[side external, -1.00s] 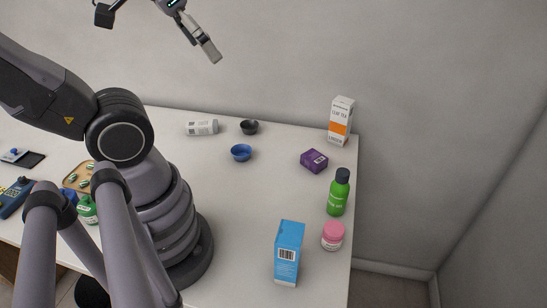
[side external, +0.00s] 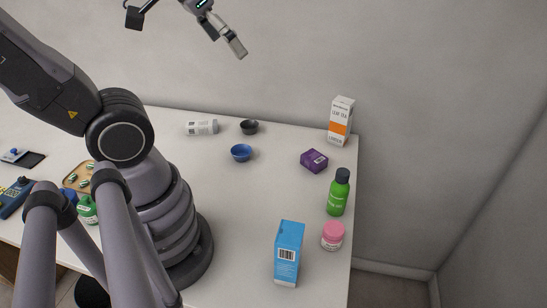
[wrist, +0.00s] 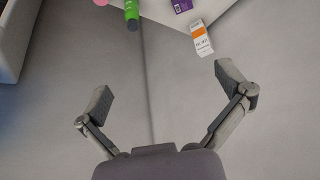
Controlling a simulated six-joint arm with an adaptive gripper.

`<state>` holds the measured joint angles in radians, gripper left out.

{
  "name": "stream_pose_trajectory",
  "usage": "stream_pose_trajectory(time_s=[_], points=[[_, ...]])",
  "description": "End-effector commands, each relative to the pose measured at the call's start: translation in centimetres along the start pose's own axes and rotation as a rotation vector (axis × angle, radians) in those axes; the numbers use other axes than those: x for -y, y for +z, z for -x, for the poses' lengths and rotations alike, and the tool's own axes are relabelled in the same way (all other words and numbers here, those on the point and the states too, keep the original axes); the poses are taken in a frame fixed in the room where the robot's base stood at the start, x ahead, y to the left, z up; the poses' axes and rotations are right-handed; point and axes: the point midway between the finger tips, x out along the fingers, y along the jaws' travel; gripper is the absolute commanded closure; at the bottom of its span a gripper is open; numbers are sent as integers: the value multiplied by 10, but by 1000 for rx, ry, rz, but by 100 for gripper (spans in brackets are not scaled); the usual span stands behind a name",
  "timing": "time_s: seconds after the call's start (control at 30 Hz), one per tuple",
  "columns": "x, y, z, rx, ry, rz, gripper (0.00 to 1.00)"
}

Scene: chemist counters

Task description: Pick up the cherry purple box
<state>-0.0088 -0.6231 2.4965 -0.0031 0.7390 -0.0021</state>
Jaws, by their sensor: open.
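The cherry purple box (side external: 314,161) lies on the white counter toward its right back, between the tea carton and the green bottle. It also shows at the top edge of the wrist view (wrist: 181,4), partly cut off. My gripper (side external: 238,48) is high above the back of the counter, up and to the left of the box in the side view. In the wrist view my gripper (wrist: 164,88) has its two fingers spread wide with nothing between them.
An orange and white tea carton (side external: 341,122) stands behind the box. A green bottle (side external: 338,193), a pink jar (side external: 333,236) and a blue carton (side external: 288,253) stand in front. A blue bowl (side external: 241,153), a dark bowl (side external: 249,127) and a white bottle (side external: 201,128) are left.

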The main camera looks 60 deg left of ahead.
Motion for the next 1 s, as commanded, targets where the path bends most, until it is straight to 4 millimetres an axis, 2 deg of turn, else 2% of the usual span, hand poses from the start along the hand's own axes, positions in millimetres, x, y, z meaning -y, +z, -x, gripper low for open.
stream_pose_trajectory(time_s=[0.1, 0.2, 0.3, 0.47, 0.6, 0.67, 0.8, 0.9, 1.0], points=[[3, -38, -45, -31, -5, 19, 0], [7, -67, -88, -81, -11, 37, 0], [13, -89, -134, -133, -20, 55, 0], [24, -105, -209, -215, -39, 82, 0], [35, -101, -272, -286, -60, 102, 0], [40, -94, -297, -316, -69, 108, 0], [50, -67, -348, -388, -93, 121, 0], [55, -42, -376, -437, -109, 126, 0], [58, -19, -393, -479, -122, 128, 0]])
